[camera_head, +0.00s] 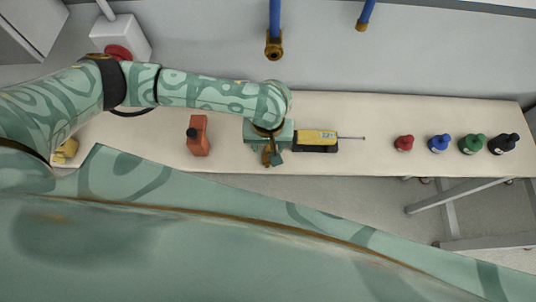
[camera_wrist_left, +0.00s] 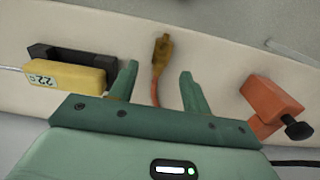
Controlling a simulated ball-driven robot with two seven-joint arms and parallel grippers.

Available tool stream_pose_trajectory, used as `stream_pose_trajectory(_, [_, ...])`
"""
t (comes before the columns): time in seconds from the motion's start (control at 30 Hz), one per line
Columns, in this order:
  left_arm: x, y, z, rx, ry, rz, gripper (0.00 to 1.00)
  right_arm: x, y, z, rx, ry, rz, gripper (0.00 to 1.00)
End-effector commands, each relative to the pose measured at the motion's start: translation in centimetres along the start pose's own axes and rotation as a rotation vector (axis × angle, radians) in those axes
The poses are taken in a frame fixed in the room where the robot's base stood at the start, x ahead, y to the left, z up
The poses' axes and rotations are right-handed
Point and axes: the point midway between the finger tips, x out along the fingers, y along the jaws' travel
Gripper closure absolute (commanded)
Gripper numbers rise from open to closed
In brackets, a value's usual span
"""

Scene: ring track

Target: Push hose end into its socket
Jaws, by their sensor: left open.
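A brass hose end (camera_wrist_left: 162,50) on a thin orange hose lies on the cream bench, as the left wrist view shows. My left gripper (camera_wrist_left: 159,68) is open above the bench, with the hose between its two spread green fingers. Neither finger visibly grips it. In the head view my left gripper (camera_head: 271,154) hangs over the bench's front half, beside a yellow meter, and mostly covers the hose. Two blue pipes with brass ends (camera_head: 274,46) (camera_head: 362,25) come down at the back wall. I cannot tell which part is the socket. My right gripper is out of view.
The yellow meter (camera_head: 316,137) sits in a black holder, its probe pointing right. An orange block (camera_head: 199,138) with a black knob stands left of the gripper. Several coloured bottles (camera_head: 439,143) stand at the right.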

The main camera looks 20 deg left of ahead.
Motion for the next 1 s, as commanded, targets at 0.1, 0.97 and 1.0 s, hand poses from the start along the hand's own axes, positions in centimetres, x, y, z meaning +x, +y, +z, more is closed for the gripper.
stream_pose_trajectory(0.1, [2.4, -0.1, 0.3, 0.0, -0.004, -0.001, 0.52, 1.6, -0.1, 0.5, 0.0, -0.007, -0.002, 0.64])
stream_pose_trajectory(0.97, [4.5, -0.1, 0.3, 0.001, 0.0, 0.0, 1.0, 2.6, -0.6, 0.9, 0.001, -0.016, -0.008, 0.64])
stream_pose_trajectory(1.0, [4.3, -0.1, 0.3, 0.001, 0.0, 0.0, 1.0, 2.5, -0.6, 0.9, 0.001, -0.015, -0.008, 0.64])
